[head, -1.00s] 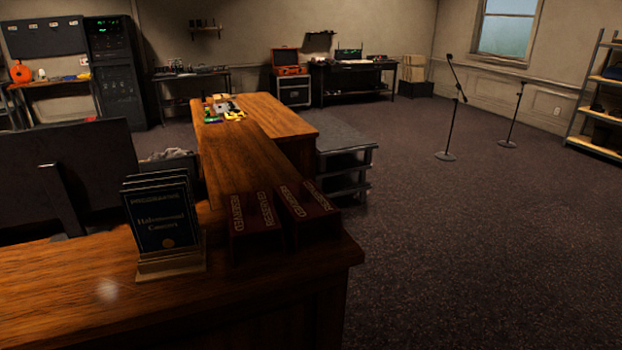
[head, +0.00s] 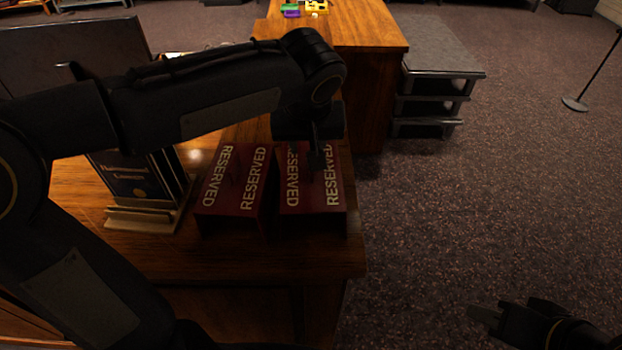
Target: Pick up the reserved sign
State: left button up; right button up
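Two dark red tent-shaped signs with "RESERVED" in pale letters stand side by side on the wooden desk, the left sign (head: 234,182) and the right sign (head: 308,207). My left arm reaches across from the left. My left gripper (head: 318,160) points down over the upper part of the right sign and hides some of its lettering. I cannot tell whether its fingers touch the sign or how far apart they are. My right gripper (head: 487,318) is low at the right, over the floor and away from the desk; its finger state is unclear.
A program holder (head: 142,218) with dark booklets stands left of the signs, partly hidden by my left arm. The desk (head: 250,258) ends just right of the right sign. Grey steps (head: 440,62) stand beyond the desk. The carpet at right is open, with a stand (head: 575,103).

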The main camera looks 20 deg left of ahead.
aim_at(311, 183)
pick_arm(q)
jog(key=x, duration=0.2)
jog(key=p+x, duration=0.1)
jog(key=x, duration=0.1)
jog(key=d+x, duration=0.1)
jog(key=x, duration=0.1)
jog(key=shift+s+f, duration=0.15)
jog(key=shift+f, duration=0.25)
jog(key=shift+c, duration=0.3)
grip_shut()
